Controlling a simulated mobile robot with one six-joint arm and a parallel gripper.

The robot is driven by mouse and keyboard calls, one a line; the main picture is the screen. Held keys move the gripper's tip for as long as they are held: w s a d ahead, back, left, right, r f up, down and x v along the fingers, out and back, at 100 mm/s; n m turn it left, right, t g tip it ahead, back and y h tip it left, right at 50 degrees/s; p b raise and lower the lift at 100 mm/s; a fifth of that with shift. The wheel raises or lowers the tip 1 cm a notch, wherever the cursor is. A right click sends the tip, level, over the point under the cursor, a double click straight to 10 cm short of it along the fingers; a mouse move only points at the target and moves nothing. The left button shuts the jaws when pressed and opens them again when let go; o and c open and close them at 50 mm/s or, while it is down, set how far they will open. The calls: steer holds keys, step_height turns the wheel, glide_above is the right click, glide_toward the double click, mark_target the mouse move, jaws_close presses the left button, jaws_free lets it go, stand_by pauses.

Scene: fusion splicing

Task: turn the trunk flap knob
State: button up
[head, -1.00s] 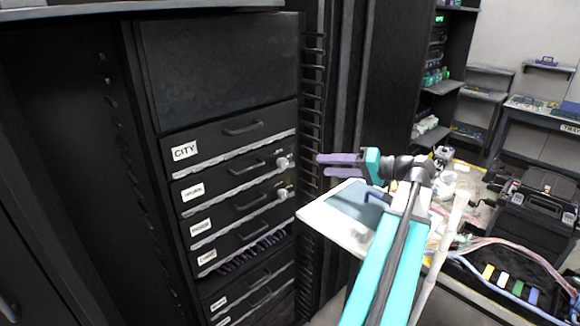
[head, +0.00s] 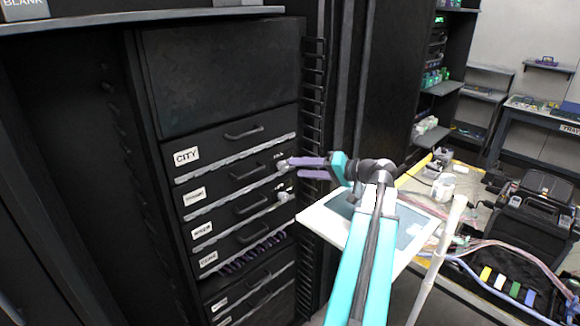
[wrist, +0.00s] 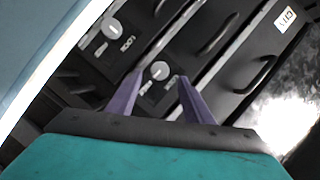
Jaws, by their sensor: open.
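Two pale round knobs are at the right side of the black drawer rack in the head view, an upper knob (head: 282,165) and a lower knob (head: 285,197). I cannot read which one is marked trunk. My gripper (head: 295,168), with purple fingers, is at the upper knob, pointing left. In the wrist view my gripper (wrist: 160,78) is open, and a knob (wrist: 158,70) with a light slot mark shows between its fingertips. I cannot tell whether the fingers touch it. The other knob (wrist: 112,27) is up and left, outside the fingers.
The drawer labelled CITY (head: 186,156) is above the knobs, with black bar handles on the drawer fronts. A pale-edged tablet-like panel (head: 405,240) lies below my arm. A cluttered workbench with a black machine (head: 540,205) stands at the right.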

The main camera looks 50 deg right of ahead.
mark_target(285, 168)
steer(key=shift+p+x, duration=0.5)
steer(key=shift+x, duration=1.8)
steer(key=c, duration=0.9)
steer(key=shift+a, duration=0.2)
steer(key=shift+c, duration=0.8)
steer(key=shift+d, duration=0.15)
